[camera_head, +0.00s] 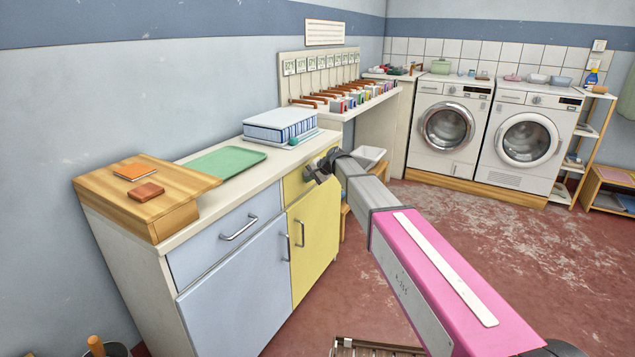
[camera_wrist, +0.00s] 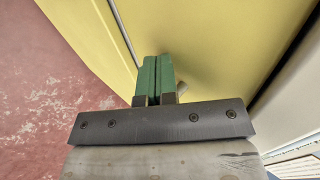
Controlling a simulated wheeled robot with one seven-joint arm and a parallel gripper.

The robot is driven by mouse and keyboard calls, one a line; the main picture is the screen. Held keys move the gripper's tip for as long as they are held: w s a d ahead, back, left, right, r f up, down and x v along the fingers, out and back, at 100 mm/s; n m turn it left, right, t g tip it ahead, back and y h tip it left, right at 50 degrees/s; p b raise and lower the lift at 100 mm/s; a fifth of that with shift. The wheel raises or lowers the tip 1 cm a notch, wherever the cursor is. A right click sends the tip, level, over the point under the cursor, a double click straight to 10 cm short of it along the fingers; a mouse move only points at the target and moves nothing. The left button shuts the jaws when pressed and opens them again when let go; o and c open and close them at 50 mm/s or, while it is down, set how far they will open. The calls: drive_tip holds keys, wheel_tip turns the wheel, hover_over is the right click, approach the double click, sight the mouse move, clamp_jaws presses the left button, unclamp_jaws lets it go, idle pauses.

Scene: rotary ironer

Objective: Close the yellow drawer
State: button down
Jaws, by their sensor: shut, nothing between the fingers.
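The yellow drawer (camera_head: 296,187) is at the right end of the cabinet, under the counter top. Its front looks close to flush with the cabinet, but my arm hides its right part, so any small gap is hard to tell. My gripper (camera_head: 316,170) is at the drawer front. In the wrist view the green fingers (camera_wrist: 156,62) are together with nothing between them, pointing at the yellow drawer front (camera_wrist: 235,45). They look very near it; contact cannot be told. The drawer's handle is mostly hidden.
Below is a yellow door (camera_head: 315,235); to the left are a blue drawer (camera_head: 215,240) and blue door (camera_head: 240,300). The counter holds a wooden board (camera_head: 165,222), green tray (camera_head: 225,162) and blue-white box (camera_head: 280,124). The red floor (camera_head: 480,240) in front is largely clear.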

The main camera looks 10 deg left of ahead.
drive_tip(key=shift+w+a, duration=0.15)
drive_tip(key=shift+a, duration=0.2)
drive_tip(key=shift+a, duration=0.1)
drive_tip(key=s+d+r, duration=0.4)
drive_tip(key=d+r, duration=0.3)
drive_tip(key=d, duration=0.4)
drive_tip(key=s+d+f+n+g+h, duration=0.1)
drive_tip(key=s+d+f+h, duration=0.2)
drive_tip(key=s+d+f, duration=0.4)
drive_tip(key=s+d+f+n+g+h, duration=0.1)
drive_tip(key=s+d+f+h, duration=0.2)
drive_tip(key=s+d+f, duration=0.5)
drive_tip(key=s+d+f+n+g+h, duration=0.1)
drive_tip(key=s+d+f, duration=0.7)
drive_tip(key=s+d, duration=0.8)
drive_tip(key=shift+d+f+n+h, duration=0.25)
drive_tip(key=shift+d+n+h, duration=0.25)
drive_tip(key=shift+d+h, duration=0.5)
drive_tip(key=shift+s, duration=0.1)
